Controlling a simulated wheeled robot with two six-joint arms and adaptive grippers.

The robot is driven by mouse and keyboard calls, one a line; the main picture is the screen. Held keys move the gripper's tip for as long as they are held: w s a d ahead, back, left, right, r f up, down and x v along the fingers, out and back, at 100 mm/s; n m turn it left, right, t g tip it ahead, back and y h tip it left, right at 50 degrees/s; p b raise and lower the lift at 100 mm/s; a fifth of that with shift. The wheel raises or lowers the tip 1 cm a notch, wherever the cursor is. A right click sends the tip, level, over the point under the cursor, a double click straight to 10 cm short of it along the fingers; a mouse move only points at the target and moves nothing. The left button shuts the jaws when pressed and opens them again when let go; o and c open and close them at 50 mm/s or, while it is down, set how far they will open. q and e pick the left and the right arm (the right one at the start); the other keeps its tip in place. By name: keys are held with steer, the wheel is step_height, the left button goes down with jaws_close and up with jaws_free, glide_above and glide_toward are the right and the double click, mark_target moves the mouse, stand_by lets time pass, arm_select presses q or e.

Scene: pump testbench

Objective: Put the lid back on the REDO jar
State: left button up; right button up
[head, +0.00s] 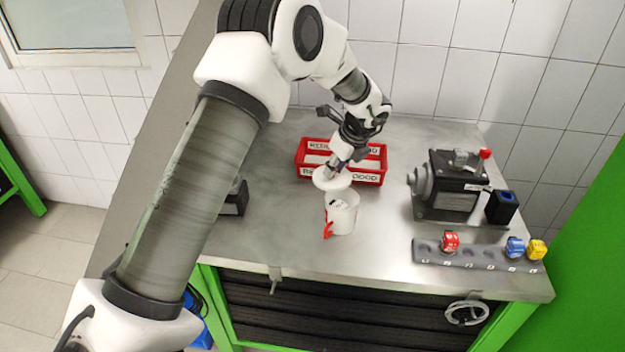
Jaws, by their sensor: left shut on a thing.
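My left gripper (335,168) is shut on a white round lid (325,183), which it holds by its top. The lid is above and slightly left of the mouth of a white jar (346,218). The lid looks apart from the jar, and it hides part of the jar's opening. The jar stands upright on the steel bench and has a red part (328,230) at its left side. Its label is too small to read. My right gripper is out of view.
A red tray (383,165) with white labels stands just behind the jar. A black pump unit (452,185) is at the right. A grey rack (475,258) with red, blue and yellow knobs lies near the front right edge. A dark block (236,200) is left of the jar.

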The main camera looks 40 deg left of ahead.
mark_target(350, 180)
arm_select(q)
steer(key=shift+w+d+r, duration=0.5)
steer(key=shift+w+d, duration=0.15)
steer(key=shift+w, duration=0.15)
steer(key=shift+w+d+m, duration=0.1)
steer(key=shift+d+m, duration=0.2)
steer(key=shift+d, duration=0.05)
steer(key=shift+d+f+b, duration=0.3)
steer(key=shift+f+b, duration=0.15)
steer(key=shift+f, duration=0.45)
steer(key=f+b, duration=0.1)
steer(key=f, duration=0.1)
steer(key=f+b, duration=0.1)
steer(key=f, duration=0.1)
steer(key=shift+a+b, duration=0.25)
steer(key=shift+b, duration=0.05)
steer(key=shift+d+f, duration=0.15)
steer(key=shift+f, duration=0.25)
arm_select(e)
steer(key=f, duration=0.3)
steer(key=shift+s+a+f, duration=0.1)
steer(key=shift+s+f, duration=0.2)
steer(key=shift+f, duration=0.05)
arm_select(q)
steer(key=shift+f+b, duration=0.15)
steer(key=shift+b, duration=0.25)
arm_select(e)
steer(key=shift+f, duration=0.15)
